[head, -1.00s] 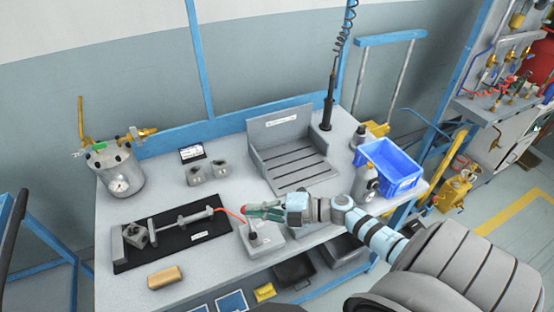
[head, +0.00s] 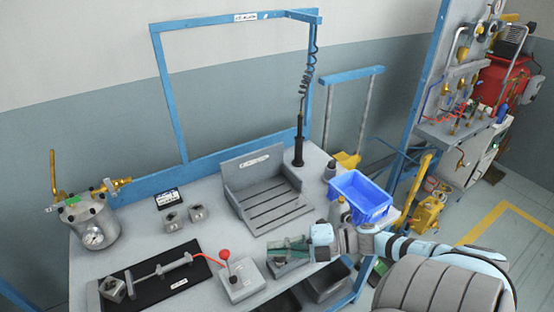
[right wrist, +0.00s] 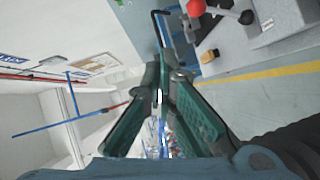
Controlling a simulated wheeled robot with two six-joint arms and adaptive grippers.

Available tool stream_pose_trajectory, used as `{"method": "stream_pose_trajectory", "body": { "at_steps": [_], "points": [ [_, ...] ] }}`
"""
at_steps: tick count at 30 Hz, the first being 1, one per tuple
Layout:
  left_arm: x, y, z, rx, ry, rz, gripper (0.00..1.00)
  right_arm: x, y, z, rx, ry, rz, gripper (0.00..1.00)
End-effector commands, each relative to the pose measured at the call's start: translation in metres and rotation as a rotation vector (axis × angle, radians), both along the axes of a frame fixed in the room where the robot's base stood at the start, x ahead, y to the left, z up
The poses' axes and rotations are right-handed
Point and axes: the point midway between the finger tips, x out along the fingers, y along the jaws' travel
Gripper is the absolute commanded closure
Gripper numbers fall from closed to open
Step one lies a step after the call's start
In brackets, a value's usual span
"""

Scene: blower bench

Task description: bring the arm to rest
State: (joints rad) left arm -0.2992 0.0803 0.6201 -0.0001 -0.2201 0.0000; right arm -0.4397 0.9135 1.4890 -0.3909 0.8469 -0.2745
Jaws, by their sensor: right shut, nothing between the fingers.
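My right gripper (head: 290,246) is in the head view, low over the right front part of the bench (head: 85,265), just right of the grey box with the red-knobbed lever (head: 238,280). Its green fingers point left and are shut with nothing between them. In the right wrist view the fingers (right wrist: 160,90) meet at their tips, and the red knob (right wrist: 196,8) shows at the top right, apart from them. My right arm comes in from the lower right. My left gripper is not in view.
A blue bin (head: 362,196) stands at the bench's right end behind my wrist. A grey slotted fixture (head: 265,195) stands at the back. A black mat (head: 185,288) with a metal tool lies left of the lever box. A pressure pot (head: 90,225) stands at the far left.

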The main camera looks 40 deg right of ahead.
Motion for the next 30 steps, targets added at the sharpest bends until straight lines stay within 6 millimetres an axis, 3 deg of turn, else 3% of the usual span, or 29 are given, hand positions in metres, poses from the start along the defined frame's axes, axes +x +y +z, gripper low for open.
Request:
{"method": "stream_pose_trajectory", "body": {
  "at_steps": [13,16,18,20,24,30],
  "points": [
    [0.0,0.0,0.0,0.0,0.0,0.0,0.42,0.006,0.003,-0.002,0.018,0.009,-0.052,1.0],
    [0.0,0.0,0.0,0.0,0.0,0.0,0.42,0.025,0.007,-0.01,0.087,0.059,-0.25,1.0],
    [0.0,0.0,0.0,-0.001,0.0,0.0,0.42,0.037,0.007,-0.019,0.178,0.146,-0.473,1.0],
    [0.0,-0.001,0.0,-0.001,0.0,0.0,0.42,0.037,0.006,-0.031,0.26,0.256,-0.67,1.0],
    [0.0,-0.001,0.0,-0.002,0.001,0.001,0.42,0.009,0.009,-0.058,0.412,0.517,-1.019,1.0],
    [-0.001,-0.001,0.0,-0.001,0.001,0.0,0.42,-0.053,0.037,-0.081,0.537,0.866,-1.305,1.0]
  ]
}}
